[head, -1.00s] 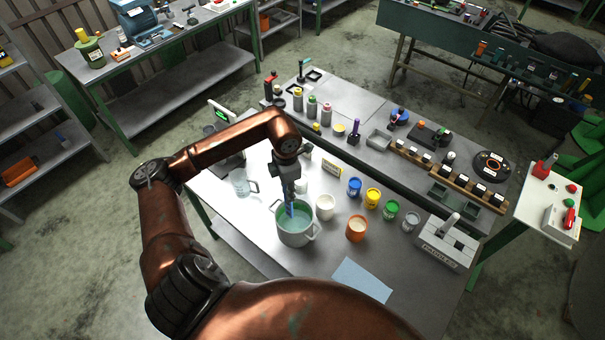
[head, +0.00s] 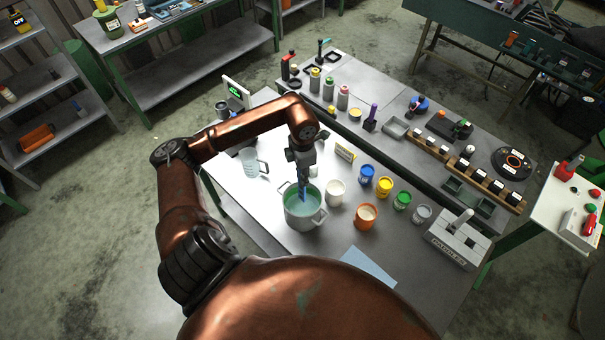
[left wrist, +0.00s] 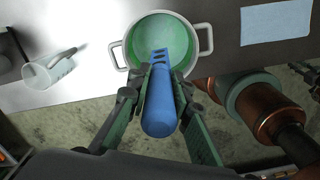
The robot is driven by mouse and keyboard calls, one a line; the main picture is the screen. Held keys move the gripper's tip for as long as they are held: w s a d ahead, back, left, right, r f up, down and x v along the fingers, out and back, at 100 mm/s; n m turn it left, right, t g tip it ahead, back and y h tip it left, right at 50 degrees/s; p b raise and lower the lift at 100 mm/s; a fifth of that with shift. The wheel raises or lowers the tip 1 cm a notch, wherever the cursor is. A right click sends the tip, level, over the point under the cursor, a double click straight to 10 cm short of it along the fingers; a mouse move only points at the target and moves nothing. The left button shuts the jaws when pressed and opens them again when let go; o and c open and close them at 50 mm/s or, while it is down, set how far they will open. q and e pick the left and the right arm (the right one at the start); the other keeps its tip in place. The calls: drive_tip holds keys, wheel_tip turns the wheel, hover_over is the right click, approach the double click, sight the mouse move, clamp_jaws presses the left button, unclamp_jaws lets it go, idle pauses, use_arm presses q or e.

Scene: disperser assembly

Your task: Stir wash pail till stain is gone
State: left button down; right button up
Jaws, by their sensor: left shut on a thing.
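The wash pail (head: 306,218) is a grey two-handled pot on the white front table, holding green-tinted liquid. It also shows in the left wrist view (left wrist: 202,42), where the inside looks green. My left gripper (head: 303,182) is above the pail and shut on a blue slotted paddle (left wrist: 158,107). The paddle's slotted end reaches down into the pail, and its blue shaft (head: 304,195) shows in the head view. Whether any stain is in the liquid cannot be told.
A clear jug (head: 253,164) stands left of the pail. A white cup (head: 335,192), an orange pot (head: 366,217) and several paint cans stand close on its right. A blue sheet (head: 368,267) lies in front, and a paddle block (head: 458,240) stands farther right.

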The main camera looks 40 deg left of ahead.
sight(302, 196)
use_arm(q)
wheel_tip(302, 196, down, 3)
drive_tip(key=shift+r+b, duration=0.15)
drive_tip(key=shift+b, duration=0.8)
drive_tip(key=shift+f+b, duration=4.4)
drive_tip(key=shift+f, duration=0.85)
drive_tip(key=shift+s, duration=0.15)
